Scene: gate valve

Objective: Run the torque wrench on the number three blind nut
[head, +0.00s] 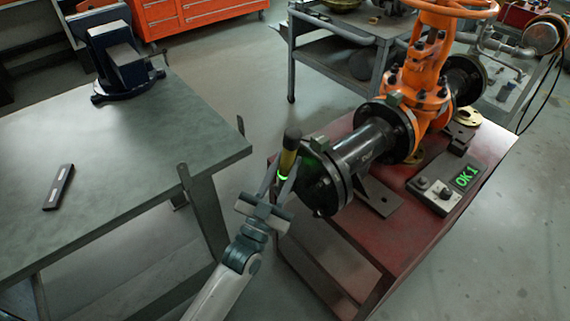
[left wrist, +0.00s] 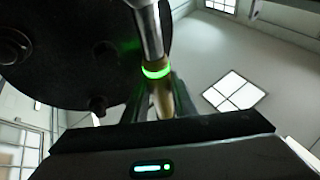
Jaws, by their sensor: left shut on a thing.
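My left gripper (head: 281,188) is shut on the torque wrench (head: 288,160), which has a black end, a yellow-olive body and a glowing green ring. The wrench stands steeply just left of the dark blind flange (head: 318,187) on the pipe's near end. In the left wrist view the wrench's metal shaft (left wrist: 148,28) passes in front of the flange (left wrist: 60,60), and several nuts (left wrist: 103,52) show on its face. I cannot tell which nut is number three or whether the wrench touches one. My right gripper is out of view.
A control box (head: 440,187) on the red stand (head: 420,238) shows "OK 1" in green. The orange gate valve (head: 420,85) is behind. A grey bench (head: 120,150) at left carries a vise (head: 120,65) and a small dark bar (head: 59,187). Open floor lies between bench and stand.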

